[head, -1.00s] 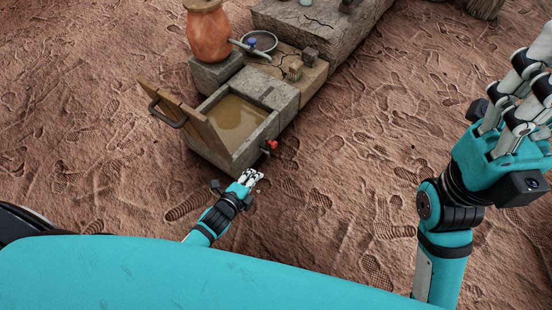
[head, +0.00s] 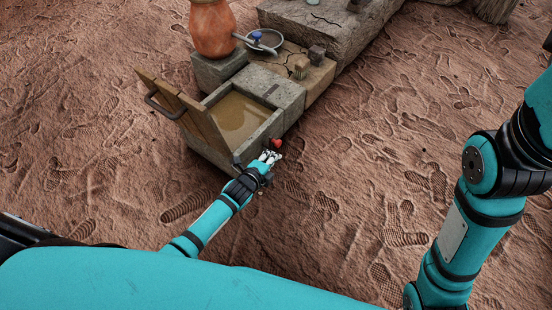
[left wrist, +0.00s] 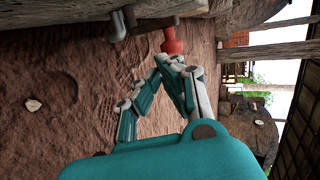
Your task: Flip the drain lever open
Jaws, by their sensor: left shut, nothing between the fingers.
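The red drain lever (head: 277,143) sticks out from the near right side of the stone basin (head: 268,131). In the left wrist view the red lever (left wrist: 172,38) sits on a grey pipe fitting (left wrist: 118,25) under the basin wall. My left gripper (head: 270,157) is shut and empty, with its fingertips right at the lever. In the left wrist view the fingertips (left wrist: 172,62) meet just below the red end; whether they touch it I cannot tell. My right arm shows at the right of the head view, but its gripper is out of view.
The basin holds brown water (head: 236,115), and a wooden lid (head: 186,107) with a dark handle stands open at its left. An orange clay jar (head: 212,28) and a grey pan (head: 266,40) are behind. Footprinted sand to the right is free.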

